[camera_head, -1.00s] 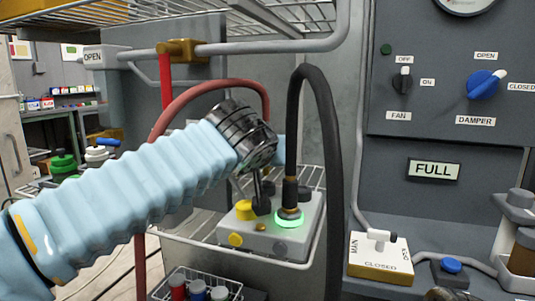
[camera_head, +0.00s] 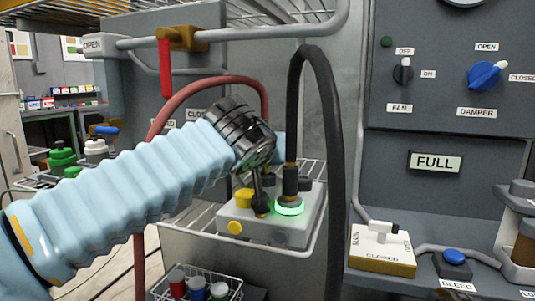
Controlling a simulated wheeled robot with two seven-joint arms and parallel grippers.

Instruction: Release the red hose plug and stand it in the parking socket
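My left gripper (camera_head: 259,204), at the end of a pale blue sleeved arm, points down over the grey socket block (camera_head: 270,232). Its dark fingers are by the block's top, between a yellow cap (camera_head: 244,196) and the black hose's plug. I cannot tell if they are open or hold anything. The red hose (camera_head: 211,82) arches over and drops behind my wrist; its plug end is hidden there. The black hose (camera_head: 294,105) ends in a plug (camera_head: 290,182) standing upright in a socket with a glowing green ring (camera_head: 289,208). My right gripper is not in view.
The block sits on a wire shelf (camera_head: 190,233). A red valve handle (camera_head: 166,68) hangs from a pipe above. A wire basket of bottles (camera_head: 197,285) is below. A panel with a FULL display (camera_head: 435,162) and a MAIN valve box (camera_head: 382,250) stand at right.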

